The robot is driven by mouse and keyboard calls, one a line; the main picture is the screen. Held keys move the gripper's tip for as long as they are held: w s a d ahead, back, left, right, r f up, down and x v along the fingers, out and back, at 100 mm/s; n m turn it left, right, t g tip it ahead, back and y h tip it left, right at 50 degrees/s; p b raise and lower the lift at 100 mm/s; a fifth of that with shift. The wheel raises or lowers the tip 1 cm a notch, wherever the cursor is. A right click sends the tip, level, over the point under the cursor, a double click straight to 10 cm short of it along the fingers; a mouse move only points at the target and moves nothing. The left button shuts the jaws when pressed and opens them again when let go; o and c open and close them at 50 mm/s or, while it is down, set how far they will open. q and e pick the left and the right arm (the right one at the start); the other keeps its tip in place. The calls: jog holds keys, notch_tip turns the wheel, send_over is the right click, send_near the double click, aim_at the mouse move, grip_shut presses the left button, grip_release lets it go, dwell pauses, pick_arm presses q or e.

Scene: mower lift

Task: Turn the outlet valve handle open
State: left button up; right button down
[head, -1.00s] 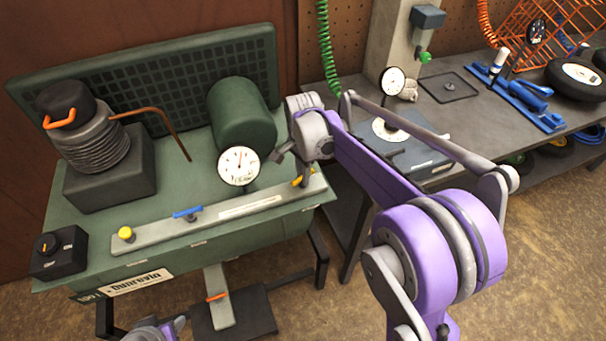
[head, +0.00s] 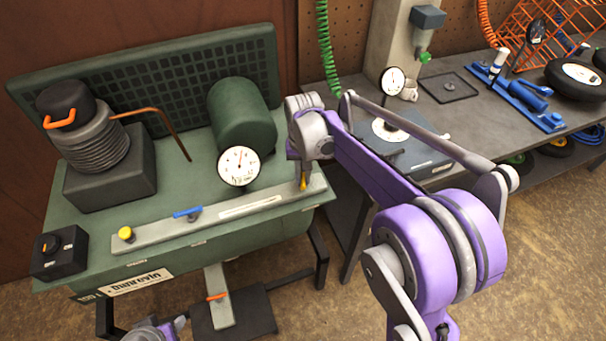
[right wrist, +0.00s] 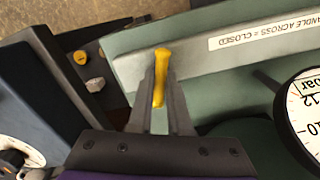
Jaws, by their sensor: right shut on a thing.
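The outlet valve handle (head: 303,184) is a small yellow lever near the right end of a pale strip (head: 160,236) along the green bench's front. In the right wrist view the yellow handle (right wrist: 161,75) lies between the two dark fingers, roughly across the strip. A label there (right wrist: 265,30) reads "HANDLE ACROSS = CLOSED". My right gripper (head: 302,177) points down onto the handle and is shut on it, hiding part of it. In the right wrist view, the gripper (right wrist: 160,88) has a finger on each side. Only a bit of my left arm shows at the bottom edge.
A pressure gauge (head: 239,166) stands just left of my right gripper, before a green cylinder (head: 241,116). A blue lever (head: 187,212) and yellow knob (head: 126,234) sit farther left on the strip. A grey workbench (head: 460,115) stands at right.

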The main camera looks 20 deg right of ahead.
aim_at(303, 176)
jog(key=n, duration=0.6)
jog(key=shift+n, duration=0.3)
dwell(0.4)
jog(key=c, duration=0.9)
grip_release()
jog(key=shift+r, duration=0.1)
notch_tip(303, 176, up, 11)
jog(key=shift+f+p, duration=0.15)
jog(key=shift+p, duration=0.3)
